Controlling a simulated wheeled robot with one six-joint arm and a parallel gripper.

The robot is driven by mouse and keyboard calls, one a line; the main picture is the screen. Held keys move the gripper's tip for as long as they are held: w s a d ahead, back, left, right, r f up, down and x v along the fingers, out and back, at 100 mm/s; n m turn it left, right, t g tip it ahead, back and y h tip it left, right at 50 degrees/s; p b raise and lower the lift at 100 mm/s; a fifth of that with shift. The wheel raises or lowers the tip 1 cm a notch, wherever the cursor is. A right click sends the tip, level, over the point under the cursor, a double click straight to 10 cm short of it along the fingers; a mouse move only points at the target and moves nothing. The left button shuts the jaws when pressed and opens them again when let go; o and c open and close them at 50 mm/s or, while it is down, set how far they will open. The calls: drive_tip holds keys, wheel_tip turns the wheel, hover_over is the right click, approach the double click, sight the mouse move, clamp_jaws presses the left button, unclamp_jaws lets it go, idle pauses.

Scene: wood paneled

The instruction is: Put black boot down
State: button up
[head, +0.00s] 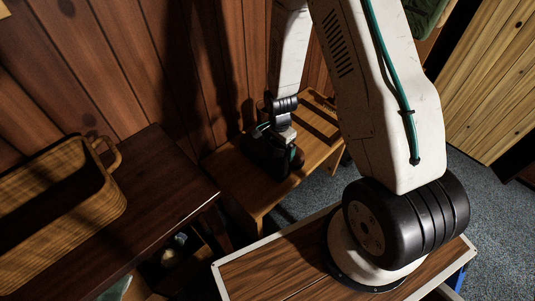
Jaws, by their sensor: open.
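A black boot (267,158) appears as a dark shape on the wooden bench (222,178) against the paneled wall. My gripper (285,143) is open at the boot, over its right side. It reaches down from above, and the fingertips are hard to make out against the dark boot. I cannot tell whether the fingers still touch it. The boot's outline is partly lost in shadow.
A dark wooden table (165,215) with a wicker basket (60,205) stands at the left, close to the bench. The right part of the bench has free room, crossed by dark shadows. Blue-grey carpet (395,180) lies at the right. A light plank panel (490,85) stands behind.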

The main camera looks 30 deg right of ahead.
drive_tip(key=c, duration=1.9)
drive_tip(key=shift+r, duration=0.1)
